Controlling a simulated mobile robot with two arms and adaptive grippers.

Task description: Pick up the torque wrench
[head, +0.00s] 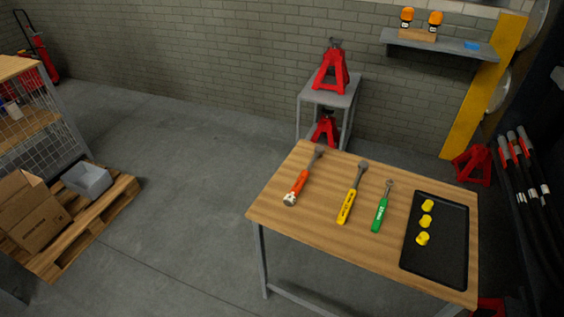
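Three long-handled tools lie side by side on the wooden table: an orange-handled one (299,184) at the left, a yellow-handled one (348,203) in the middle, and a green-handled one (381,210) at the right. Each has a grey head pointing towards the table's far edge. The yellow and green handles carry lettering too small to read. The view does not settle which of the three is the torque wrench. Neither of my grippers is in view, and nothing touches the tools.
The table (305,223) also holds a black tray (449,258) with three yellow caps. A grey stand (341,100) with red jack stands is behind it. Black hoses (524,185) hang at the right. A pallet (62,250) with boxes lies left; the floor between is clear.

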